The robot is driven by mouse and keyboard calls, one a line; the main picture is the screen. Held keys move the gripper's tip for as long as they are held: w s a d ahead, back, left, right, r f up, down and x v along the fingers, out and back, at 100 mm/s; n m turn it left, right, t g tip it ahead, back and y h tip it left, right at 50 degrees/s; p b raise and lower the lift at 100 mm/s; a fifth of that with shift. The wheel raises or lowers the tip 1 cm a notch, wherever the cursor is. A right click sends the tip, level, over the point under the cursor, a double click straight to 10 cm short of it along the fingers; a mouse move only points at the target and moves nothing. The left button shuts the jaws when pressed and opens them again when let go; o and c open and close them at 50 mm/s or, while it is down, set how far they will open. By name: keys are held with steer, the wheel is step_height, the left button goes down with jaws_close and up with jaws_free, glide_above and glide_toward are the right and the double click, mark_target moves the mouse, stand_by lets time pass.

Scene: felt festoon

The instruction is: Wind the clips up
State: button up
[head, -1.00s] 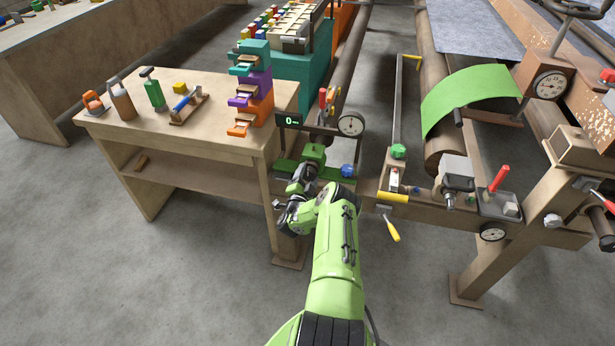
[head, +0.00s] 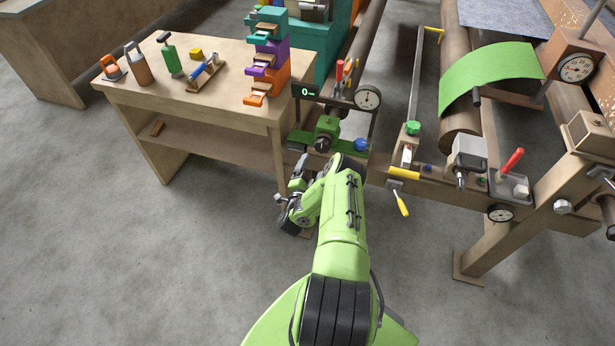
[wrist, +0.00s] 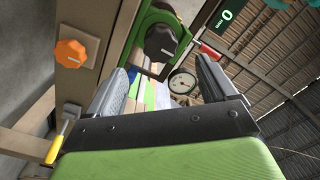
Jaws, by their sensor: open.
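No part is plainly recognisable as clips. A green housing with a dark knob (head: 325,136) stands at the near end of the long machine, right of the workbench. In the wrist view the same dark round knob (wrist: 160,42) shows ahead of and above my gripper. A display (head: 305,91) beside it reads 0 mm, also in the wrist view (wrist: 227,15). A round dial (head: 368,97) hangs next to it. My gripper (wrist: 160,80) is open and empty, its two fingers apart, touching nothing visible. In the head view the fingertips are hard to make out.
A yellow-handled crank (head: 402,203) and blue knob (head: 361,145) are on the machine's front. An orange knob (wrist: 71,53) is at left in the wrist view. Grey floor is clear at left.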

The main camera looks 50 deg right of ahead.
steer(key=p+v, duration=0.3)
steer(key=v, duration=0.3)
steer(key=shift+p, duration=0.3)
steer(key=shift+d, duration=0.1)
